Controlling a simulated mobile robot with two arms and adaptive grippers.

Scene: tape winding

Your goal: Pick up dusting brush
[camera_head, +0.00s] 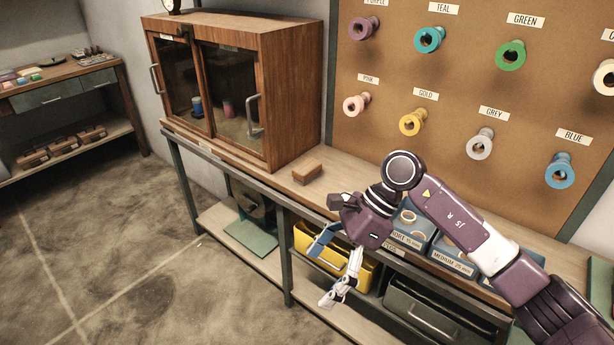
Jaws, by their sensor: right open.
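A small brown wooden block-shaped thing (307,172) lies on the workbench just right of the wooden cabinet. It looks like the dusting brush, but I cannot make out bristles. My right gripper (319,277) is open and empty. It hangs in front of the bench edge, below and to the right of the brush in the picture, well apart from it. Its fingers point down and to the left, over the view of the yellow bin. My left gripper is not in view.
A wooden cabinet (290,60) with glass doors stands on the workbench (345,165). Blue bins (455,262) stand to the right behind my right arm. A yellow bin (365,272) is on the shelf below. A pegboard (470,75) holds coloured tape rolls. Floor at left is clear.

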